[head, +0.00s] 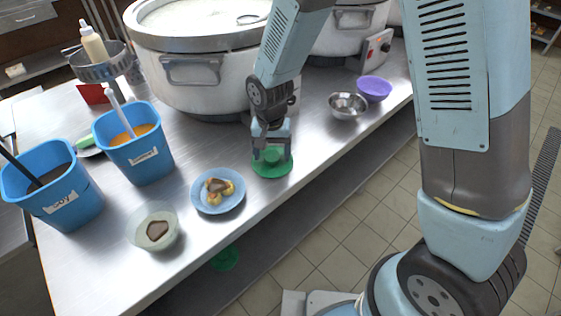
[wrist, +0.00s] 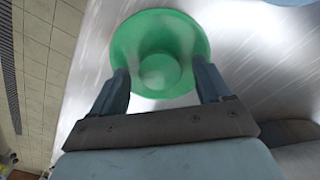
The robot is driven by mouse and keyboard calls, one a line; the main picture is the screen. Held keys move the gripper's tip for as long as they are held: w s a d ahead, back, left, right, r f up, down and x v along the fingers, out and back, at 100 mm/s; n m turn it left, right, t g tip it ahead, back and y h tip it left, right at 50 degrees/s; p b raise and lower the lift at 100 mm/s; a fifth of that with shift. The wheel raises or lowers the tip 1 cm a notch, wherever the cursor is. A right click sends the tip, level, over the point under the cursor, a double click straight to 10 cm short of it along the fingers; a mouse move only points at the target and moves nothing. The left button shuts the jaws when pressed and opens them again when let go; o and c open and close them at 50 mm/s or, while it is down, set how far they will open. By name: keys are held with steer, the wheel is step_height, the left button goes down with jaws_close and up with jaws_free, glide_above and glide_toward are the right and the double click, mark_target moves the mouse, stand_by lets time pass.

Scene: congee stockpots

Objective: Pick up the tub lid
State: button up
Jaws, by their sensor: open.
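The tub lid looks to be the round green lid (head: 264,171) with a raised round middle, lying on the steel table near its front edge. In the wrist view the green lid (wrist: 190,40) lies just past my fingertips. My gripper (head: 271,155) is over the lid and points down at it. In the wrist view my gripper (wrist: 162,78) is open, with one finger on each side of the raised middle. I cannot tell whether the fingers touch the lid. Part of the lid is hidden behind the gripper in the head view.
A blue plate of food (head: 218,204) and a bowl (head: 154,240) stand left of the lid. Two blue tubs (head: 148,158) are farther left. A steel bowl (head: 347,114) and a purple bowl (head: 374,90) are to the right. A large pot (head: 190,95) stands behind. Another green disc (head: 226,259) lies below the table top.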

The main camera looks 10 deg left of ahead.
steer(key=shift+f, duration=0.25)
steer(key=shift+c, duration=0.2)
steer(key=c, duration=1)
